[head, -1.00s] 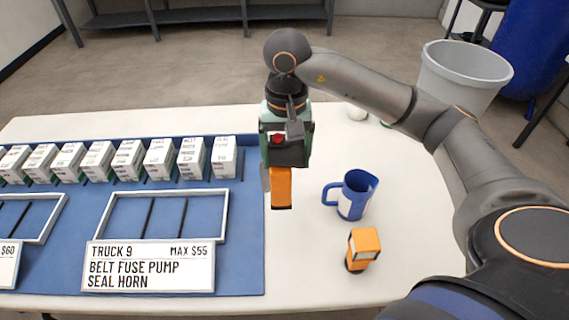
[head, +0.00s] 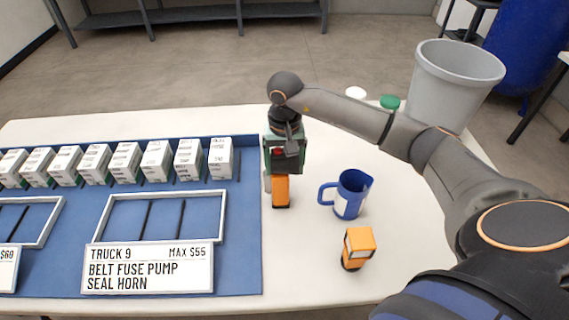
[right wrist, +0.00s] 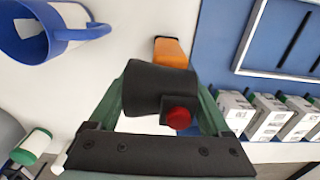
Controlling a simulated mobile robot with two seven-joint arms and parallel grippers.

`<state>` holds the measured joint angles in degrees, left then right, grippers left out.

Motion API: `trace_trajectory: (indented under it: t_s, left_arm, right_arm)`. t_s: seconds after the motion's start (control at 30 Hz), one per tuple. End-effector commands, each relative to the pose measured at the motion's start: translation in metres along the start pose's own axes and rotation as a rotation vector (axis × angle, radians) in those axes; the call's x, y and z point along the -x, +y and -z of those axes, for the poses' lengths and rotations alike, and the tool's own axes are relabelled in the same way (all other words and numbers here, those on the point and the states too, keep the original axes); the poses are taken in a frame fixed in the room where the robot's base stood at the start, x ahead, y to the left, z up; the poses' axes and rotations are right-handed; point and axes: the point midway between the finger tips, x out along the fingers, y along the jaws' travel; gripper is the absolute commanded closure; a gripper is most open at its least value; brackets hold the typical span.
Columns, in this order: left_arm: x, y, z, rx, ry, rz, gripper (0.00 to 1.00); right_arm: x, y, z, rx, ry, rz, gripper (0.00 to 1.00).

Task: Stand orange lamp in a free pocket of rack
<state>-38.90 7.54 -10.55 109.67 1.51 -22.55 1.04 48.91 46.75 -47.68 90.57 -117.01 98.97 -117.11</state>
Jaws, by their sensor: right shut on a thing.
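My right gripper (head: 281,170) is shut on an orange and black lamp (head: 281,191), which hangs upright with its orange part down, over the white table just right of the blue mat. In the right wrist view, the lamp's black round body with a red button (right wrist: 178,117) sits between the fingers, and its orange part (right wrist: 170,52) lies beyond. I cannot tell whether its lower end touches the table. A second orange and black object (head: 358,246) with a pale face stands at the front right. No rack is clearly recognisable. My left gripper is out of view.
A blue mug (head: 350,195) stands close to the right of the held lamp. White boxes (head: 188,158) line the back of the blue mat (head: 240,270). A white-framed tray (head: 225,215) with black dividers is empty behind a sign (head: 148,268). A grey bin (head: 455,85) stands beyond the table.

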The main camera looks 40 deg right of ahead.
Motion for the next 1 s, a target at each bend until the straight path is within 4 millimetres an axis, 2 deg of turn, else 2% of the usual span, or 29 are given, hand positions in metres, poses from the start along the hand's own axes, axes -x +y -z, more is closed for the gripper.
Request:
trace_trajectory:
  t_s: [0.2,0.23,0.37,0.63,0.77,1.0]
  left_arm:
    - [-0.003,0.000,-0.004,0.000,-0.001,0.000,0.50]
    - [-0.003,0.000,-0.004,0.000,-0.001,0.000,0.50]
    - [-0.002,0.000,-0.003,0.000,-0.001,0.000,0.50]
    - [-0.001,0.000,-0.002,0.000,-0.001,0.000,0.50]
    - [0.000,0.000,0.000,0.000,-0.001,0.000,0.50]
    - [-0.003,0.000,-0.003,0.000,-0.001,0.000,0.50]
  right_arm:
    - [-0.003,0.000,0.000,0.000,0.002,0.002,1.00]
    - [-0.004,0.000,0.000,0.000,-0.001,0.000,0.17]
    - [-0.003,0.000,0.000,0.000,-0.001,0.000,0.02]
    - [-0.002,0.000,-0.001,0.000,-0.001,0.000,0.00]
    - [0.007,0.000,0.000,0.000,0.001,0.001,0.00]
    - [0.056,-0.001,0.001,0.000,0.005,0.002,0.00]
